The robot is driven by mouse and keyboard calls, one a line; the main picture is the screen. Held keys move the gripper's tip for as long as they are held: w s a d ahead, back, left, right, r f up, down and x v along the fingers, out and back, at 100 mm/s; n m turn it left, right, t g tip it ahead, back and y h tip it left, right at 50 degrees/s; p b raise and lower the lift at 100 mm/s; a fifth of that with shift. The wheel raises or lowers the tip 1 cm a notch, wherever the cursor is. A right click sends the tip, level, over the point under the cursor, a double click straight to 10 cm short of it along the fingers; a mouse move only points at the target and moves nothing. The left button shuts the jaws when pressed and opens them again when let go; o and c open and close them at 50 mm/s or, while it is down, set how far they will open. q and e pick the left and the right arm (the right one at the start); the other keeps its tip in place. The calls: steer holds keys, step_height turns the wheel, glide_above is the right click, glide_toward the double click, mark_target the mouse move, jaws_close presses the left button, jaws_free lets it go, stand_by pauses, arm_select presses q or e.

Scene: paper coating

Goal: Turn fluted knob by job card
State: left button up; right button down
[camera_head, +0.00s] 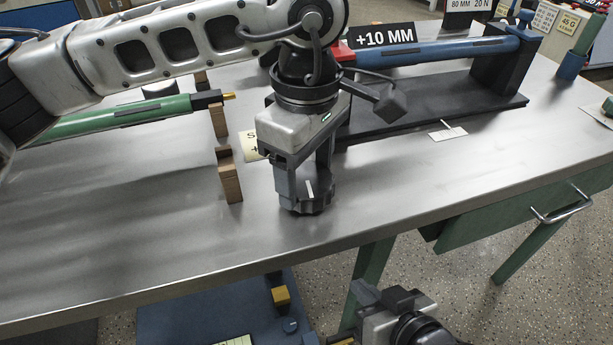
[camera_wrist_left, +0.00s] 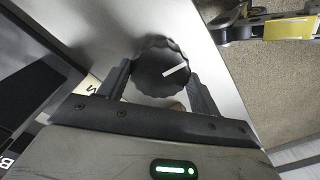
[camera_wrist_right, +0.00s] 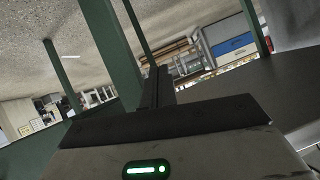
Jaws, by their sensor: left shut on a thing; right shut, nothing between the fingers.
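The dark fluted knob (camera_head: 311,204) sits on the steel table near its front edge, with a white pointer mark on it. It also shows in the left wrist view (camera_wrist_left: 158,72), where the white mark slants up to the right. My left gripper (camera_head: 306,185) points down with its fingers on either side of the knob, shut on it. A pale card (camera_head: 251,146) with lettering lies behind the left gripper and is mostly hidden. A black sign (camera_head: 384,36) reads "+10 MM". My right gripper (camera_wrist_right: 157,85) is shut and empty, below the table's front edge.
A green roller (camera_head: 120,118) lies at the left near wooden blocks (camera_head: 229,176). A blue roller (camera_head: 440,50) with a dark base (camera_head: 430,108) stands behind. A small white card (camera_head: 448,133) lies at its front. The table's front right is clear; a drawer handle (camera_head: 562,208) juts out below.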

mark_target(307, 179)
arm_select(q)
steer(key=shift+m+b, duration=0.75)
steer(key=shift+m, duration=1.55)
arm_select(e)
steer(key=shift+w+a+r+t+y, duration=0.15)
steer(key=shift+r+t, duration=0.15)
steer(key=shift+r, duration=0.2)
steer(key=shift+s+a+r+t+y, duration=0.15)
steer(key=shift+r+t, duration=0.15)
steer(key=shift+r, duration=0.2)
arm_select(q)
steer(key=shift+r, duration=0.1)
arm_select(e)
steer(key=shift+f, duration=0.1)
arm_select(q)
steer(key=o, duration=1)
steer(key=shift+r+p, duration=1.9)
steer(key=shift+r, duration=6.05)
arm_select(e)
steer(key=shift+d+f+g+h, duration=0.3)
steer(key=shift+f+g, duration=0.2)
steer(key=shift+f, duration=0.15)
steer(key=shift+d+f+g+h, duration=0.2)
steer(key=shift+d+f+g, duration=0.1)
steer(key=shift+f+g, duration=0.25)
